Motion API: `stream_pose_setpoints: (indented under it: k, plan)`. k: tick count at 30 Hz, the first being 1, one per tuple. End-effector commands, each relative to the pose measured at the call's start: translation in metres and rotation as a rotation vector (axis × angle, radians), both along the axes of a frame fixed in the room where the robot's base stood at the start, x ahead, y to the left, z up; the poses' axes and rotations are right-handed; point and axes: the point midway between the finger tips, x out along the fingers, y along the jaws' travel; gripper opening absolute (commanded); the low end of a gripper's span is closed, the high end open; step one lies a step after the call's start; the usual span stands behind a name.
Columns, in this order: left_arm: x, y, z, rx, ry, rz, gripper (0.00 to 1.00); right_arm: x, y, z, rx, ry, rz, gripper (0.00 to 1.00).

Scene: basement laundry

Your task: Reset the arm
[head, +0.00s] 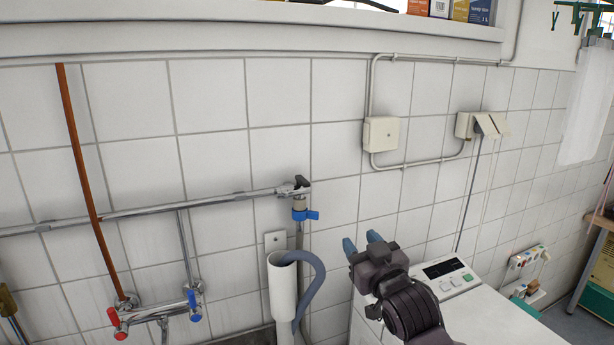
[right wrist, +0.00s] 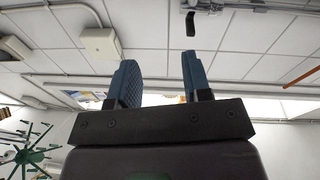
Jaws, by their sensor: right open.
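My right gripper (head: 362,246) is in the lower middle of the head view, above the left part of a white washing machine (head: 487,312). Its two blue fingers point up and away towards the tiled wall. In the right wrist view the gripper (right wrist: 160,80) shows both blue fingers apart with nothing between them. The right arm hides part of the machine's top. My left gripper is in neither view.
A white standpipe (head: 283,292) with a grey hose (head: 318,268) stands left of my right gripper. A tap with a blue handle (head: 305,215) is on the wall pipe. A ledge (head: 250,35) runs along the top. A table (head: 597,262) is at the far right.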

Motion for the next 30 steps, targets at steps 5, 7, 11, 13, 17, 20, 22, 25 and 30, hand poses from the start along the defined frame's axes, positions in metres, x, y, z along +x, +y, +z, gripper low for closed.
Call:
stream_pose_setpoints:
  k: [5, 7, 11, 13, 17, 20, 22, 25, 30]
  plan:
    - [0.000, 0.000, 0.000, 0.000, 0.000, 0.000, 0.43, -0.028, -0.036, -0.066, -0.009, 0.075, -0.060, 0.45]
    - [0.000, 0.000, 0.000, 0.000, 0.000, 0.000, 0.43, -0.040, -0.049, -0.090, -0.013, 0.105, -0.082, 0.45]
    - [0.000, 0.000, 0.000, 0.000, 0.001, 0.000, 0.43, -0.068, -0.072, -0.134, -0.018, 0.170, -0.123, 0.45]
    - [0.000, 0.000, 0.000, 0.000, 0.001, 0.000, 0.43, -0.084, -0.085, -0.157, -0.021, 0.208, -0.145, 0.45]
    - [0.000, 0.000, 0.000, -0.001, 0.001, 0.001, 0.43, -0.118, -0.106, -0.198, -0.025, 0.283, -0.185, 0.45]
    - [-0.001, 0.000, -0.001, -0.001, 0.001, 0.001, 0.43, -0.148, -0.121, -0.229, -0.027, 0.350, -0.217, 0.45]
    - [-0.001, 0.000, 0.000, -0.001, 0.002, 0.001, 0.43, -0.170, -0.131, -0.250, -0.030, 0.399, -0.239, 0.45]
    - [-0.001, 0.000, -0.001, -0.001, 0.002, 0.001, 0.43, -0.205, -0.145, -0.278, -0.035, 0.473, -0.270, 0.45]
    - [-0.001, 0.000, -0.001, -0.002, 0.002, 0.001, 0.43, -0.260, -0.161, -0.317, -0.042, 0.586, -0.312, 0.45]
